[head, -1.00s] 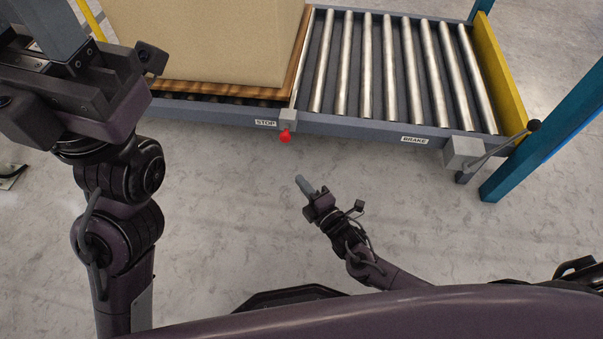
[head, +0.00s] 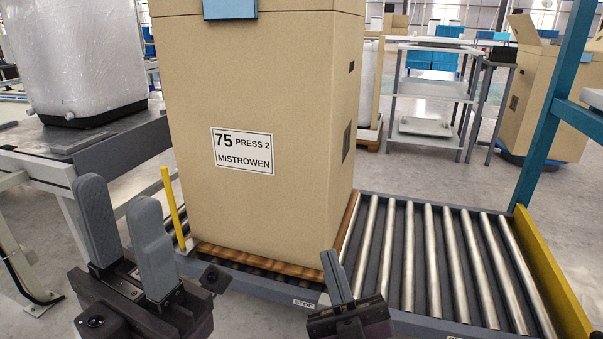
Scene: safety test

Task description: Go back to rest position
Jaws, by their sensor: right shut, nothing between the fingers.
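My left gripper (head: 119,194) is at the lower left of the head view, fingers pointing up with a clear gap between them and nothing held. Most of both arms is out of the frame.
A tall cardboard box (head: 263,95) labelled "75 PRESS 2 MISTROWEN" stands on a wooden pallet (head: 262,261) on the roller conveyor (head: 425,262). The rollers to its right are empty. A yellow side guard (head: 548,275) and blue post (head: 553,110) stand at right. A table (head: 100,150) holds a wrapped load at left.

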